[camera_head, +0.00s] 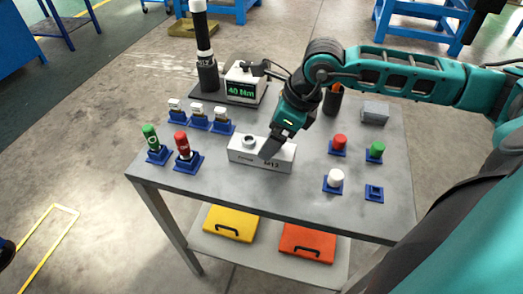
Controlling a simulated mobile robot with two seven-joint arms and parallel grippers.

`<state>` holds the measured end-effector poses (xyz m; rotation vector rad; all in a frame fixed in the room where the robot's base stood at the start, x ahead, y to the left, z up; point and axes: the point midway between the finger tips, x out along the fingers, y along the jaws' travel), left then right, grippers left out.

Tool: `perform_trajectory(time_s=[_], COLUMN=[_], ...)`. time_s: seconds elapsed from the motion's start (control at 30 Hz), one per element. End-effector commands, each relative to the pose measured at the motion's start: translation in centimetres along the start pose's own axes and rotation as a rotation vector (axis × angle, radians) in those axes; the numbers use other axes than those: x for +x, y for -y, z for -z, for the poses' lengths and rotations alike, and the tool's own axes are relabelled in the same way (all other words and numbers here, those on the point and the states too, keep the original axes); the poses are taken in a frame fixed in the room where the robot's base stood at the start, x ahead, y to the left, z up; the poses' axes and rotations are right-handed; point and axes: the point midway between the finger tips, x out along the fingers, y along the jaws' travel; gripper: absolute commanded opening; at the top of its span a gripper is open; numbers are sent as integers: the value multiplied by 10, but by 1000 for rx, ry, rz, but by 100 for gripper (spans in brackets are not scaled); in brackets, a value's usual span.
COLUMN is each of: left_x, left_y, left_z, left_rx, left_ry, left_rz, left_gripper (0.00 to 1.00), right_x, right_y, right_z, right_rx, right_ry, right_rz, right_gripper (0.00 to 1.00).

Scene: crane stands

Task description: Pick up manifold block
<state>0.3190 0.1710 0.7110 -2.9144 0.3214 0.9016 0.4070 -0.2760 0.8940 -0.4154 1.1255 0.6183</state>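A plain grey block (375,112) lies at the back right of the grey table. A light box marked M12 (250,157) with a round port on top stands at the table's middle. No label shows which of them is the manifold block. My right gripper (270,150) points down over the right part of the M12 box and hides some of it. Its dark fingers look close together, but I cannot tell whether they are open, or whether they touch the box. My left gripper is not in view.
The table (300,205) holds a torque display (241,90), a black-and-white post (204,50), white-capped parts (197,112), green (150,137) and red (182,146) bottles, and coloured knobs (335,180) in blue holders. The table's front middle is clear.

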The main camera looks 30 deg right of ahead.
Motion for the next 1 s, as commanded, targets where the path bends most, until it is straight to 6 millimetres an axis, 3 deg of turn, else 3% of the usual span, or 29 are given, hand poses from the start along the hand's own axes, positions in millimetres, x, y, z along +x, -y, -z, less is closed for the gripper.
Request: perform_trajectory(time_s=[0.3, 0.6, 1.0], left_x=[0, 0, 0], left_y=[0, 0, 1], left_z=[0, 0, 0], left_rx=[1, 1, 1], left_ry=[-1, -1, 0], left_rz=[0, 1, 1], left_gripper=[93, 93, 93], right_x=[44, 48, 48], right_y=[3, 3, 3], right_z=[-2, -2, -2], right_rx=[0, 0, 0], right_ry=[-1, -1, -1], right_rz=[-3, -2, -2], right_gripper=[88, 88, 50])
